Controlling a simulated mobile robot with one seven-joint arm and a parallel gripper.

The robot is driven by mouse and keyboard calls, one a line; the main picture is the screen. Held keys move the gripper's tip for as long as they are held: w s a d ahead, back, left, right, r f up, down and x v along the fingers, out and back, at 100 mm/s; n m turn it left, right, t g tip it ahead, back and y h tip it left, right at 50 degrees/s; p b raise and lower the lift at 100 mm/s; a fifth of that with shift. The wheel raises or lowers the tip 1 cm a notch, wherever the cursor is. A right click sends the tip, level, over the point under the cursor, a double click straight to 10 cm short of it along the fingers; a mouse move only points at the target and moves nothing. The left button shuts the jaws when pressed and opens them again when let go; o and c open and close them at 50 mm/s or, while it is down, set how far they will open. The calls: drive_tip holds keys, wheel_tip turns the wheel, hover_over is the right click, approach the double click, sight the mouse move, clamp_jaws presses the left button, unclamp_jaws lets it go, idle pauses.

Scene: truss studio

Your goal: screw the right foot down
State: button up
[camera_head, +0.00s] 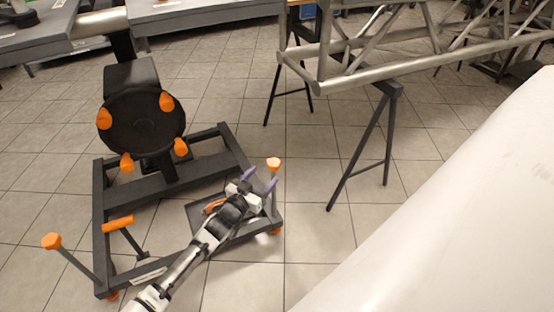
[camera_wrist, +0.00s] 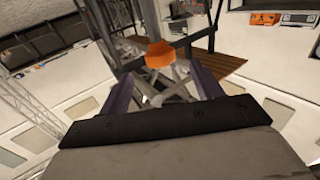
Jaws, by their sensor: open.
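The right foot is a grey spindle (camera_head: 274,190) at the right front corner of the dark frame, with an orange knob (camera_head: 273,164) on top and an orange base (camera_head: 275,230) near the floor. My gripper (camera_head: 259,180) is open beside the spindle, its two purple fingers spread just below and left of the knob. In the wrist view the orange knob (camera_wrist: 160,55) shows beyond and between the fingertips of my gripper (camera_wrist: 163,85), and nothing is held. Whether a finger touches the spindle cannot be told.
The dark frame (camera_head: 170,184) carries a black round plate (camera_head: 140,122) with several orange knobs. The left foot's orange knob (camera_head: 51,241) and an orange handle (camera_head: 118,224) stand left of my arm. A trestle (camera_head: 366,140) under a metal truss (camera_head: 365,75) stands right. Floor between is clear.

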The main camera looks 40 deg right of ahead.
sight(277, 159)
drive_tip(key=b+x, duration=0.1)
drive_tip(key=x, duration=0.8)
drive_tip(key=shift+b, duration=0.35)
drive_tip(key=c, duration=1)
